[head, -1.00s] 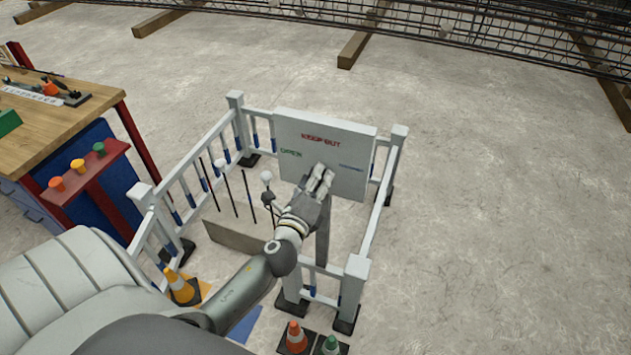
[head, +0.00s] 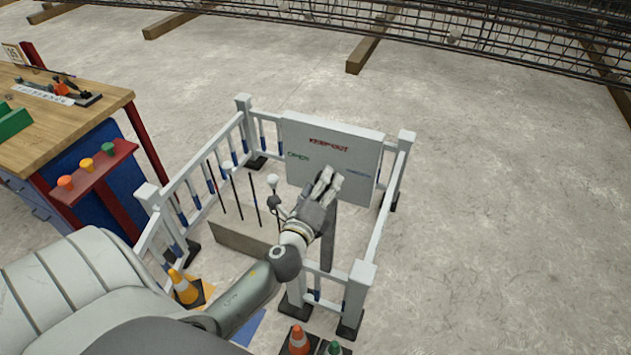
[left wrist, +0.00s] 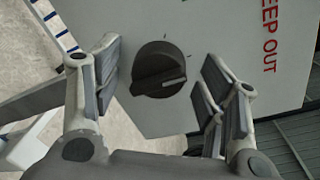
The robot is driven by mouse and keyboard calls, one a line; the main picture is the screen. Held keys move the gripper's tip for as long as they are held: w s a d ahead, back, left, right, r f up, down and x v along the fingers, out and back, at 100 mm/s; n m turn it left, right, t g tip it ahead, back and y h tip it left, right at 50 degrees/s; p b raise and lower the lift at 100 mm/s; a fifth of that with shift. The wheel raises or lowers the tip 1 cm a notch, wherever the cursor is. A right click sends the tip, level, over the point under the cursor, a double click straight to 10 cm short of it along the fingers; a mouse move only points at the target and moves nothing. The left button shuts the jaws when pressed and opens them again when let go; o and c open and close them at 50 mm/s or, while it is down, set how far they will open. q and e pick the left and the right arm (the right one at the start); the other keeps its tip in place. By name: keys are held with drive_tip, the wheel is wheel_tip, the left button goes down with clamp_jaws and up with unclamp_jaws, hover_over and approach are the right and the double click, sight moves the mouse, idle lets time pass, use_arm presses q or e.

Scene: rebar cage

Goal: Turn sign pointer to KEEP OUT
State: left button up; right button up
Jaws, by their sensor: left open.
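The white sign board (head: 360,150) stands at the back of the fenced square, with red KEEP OUT at the top, green OPEN at left and blue lettering at right. My left gripper (head: 326,186) is in front of its lower middle and hides the dial in the head view. In the left wrist view the dark round knob (left wrist: 158,68) lies between the open fingers of the left gripper (left wrist: 162,80), with gaps on both sides. Its light pointer mark points right, towards the side with the red KEEP OUT letters (left wrist: 268,36). My right gripper is not in view.
White railings (head: 388,200) surround the sign. Thin dark rods and a grey block (head: 240,238) stand left of my forearm. Cones (head: 299,340) stand near the front. A workbench (head: 60,120) is at the left. Bare floor lies to the right.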

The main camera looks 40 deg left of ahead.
use_arm(q)
drive_tip(key=v, duration=1.1)
drive_tip(key=shift+s, duration=0.4)
drive_tip(key=shift+d, duration=0.1)
drive_tip(key=s+d+f+n+g+h, duration=0.1)
drive_tip(key=s+d+f+n+g, duration=0.15)
drive_tip(key=f, duration=0.95)
drive_tip(key=s+d+f+n+g+h+b, duration=0.1)
drive_tip(key=s+f+n+g, duration=0.2)
drive_tip(key=f, duration=0.8)
drive_tip(key=s+d+f+n+g+h, duration=0.2)
drive_tip(key=s+f+n, duration=0.1)
drive_tip(key=f, duration=0.9)
drive_tip(key=s+f+n+g+b, duration=0.1)
drive_tip(key=s+f+n+g, duration=0.3)
drive_tip(key=s+f, duration=0.5)
drive_tip(key=s+f+n+g, duration=0.4)
drive_tip(key=s+f, duration=0.6)
drive_tip(key=s, duration=0.5)
drive_tip(key=n, duration=0.2)
drive_tip(key=shift+d+n+h+b, duration=0.2)
drive_tip(key=shift+n+h+b, duration=0.15)
drive_tip(key=shift+h, duration=0.05)
drive_tip(key=shift+f, duration=0.1)
